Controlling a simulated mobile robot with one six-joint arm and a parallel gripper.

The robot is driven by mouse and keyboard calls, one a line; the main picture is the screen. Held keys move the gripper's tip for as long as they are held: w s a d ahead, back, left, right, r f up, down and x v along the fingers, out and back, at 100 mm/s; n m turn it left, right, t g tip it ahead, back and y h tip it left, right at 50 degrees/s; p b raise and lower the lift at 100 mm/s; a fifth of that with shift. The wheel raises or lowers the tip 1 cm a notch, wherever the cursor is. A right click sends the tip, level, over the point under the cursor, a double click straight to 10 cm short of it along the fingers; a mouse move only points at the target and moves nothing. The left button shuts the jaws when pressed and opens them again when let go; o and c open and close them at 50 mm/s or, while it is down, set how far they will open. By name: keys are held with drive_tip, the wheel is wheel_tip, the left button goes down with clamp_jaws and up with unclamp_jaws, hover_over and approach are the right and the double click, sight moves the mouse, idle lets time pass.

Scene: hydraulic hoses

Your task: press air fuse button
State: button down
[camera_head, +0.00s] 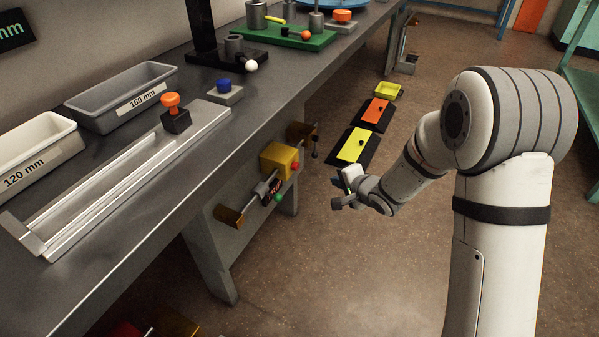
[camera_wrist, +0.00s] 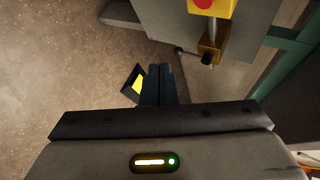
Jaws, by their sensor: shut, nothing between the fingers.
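A yellow box (camera_head: 279,160) with a red button (camera_head: 295,166) is mounted under the front of the bench. I cannot tell by label which one is the air fuse button. My gripper (camera_head: 337,203) is to the right of the box, apart from it, over the floor. In the wrist view my gripper (camera_wrist: 160,70) is shut with nothing between its fingers. The red button (camera_wrist: 205,3) and yellow box (camera_wrist: 224,9) are cut off by the top edge there.
Brass brackets (camera_head: 229,216) stick out under the bench (camera_head: 150,215); one bracket (camera_wrist: 213,44) with a black knob (camera_wrist: 207,58) is near my fingers in the wrist view.

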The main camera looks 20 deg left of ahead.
sight(295, 166)
drive_tip(key=a+b, duration=0.2)
drive_tip(key=a, duration=0.6)
drive_tip(key=shift+w+a, duration=0.35)
drive_tip(key=shift+r, duration=0.1)
idle(1.9)
drive_tip(key=shift+a, duration=0.4)
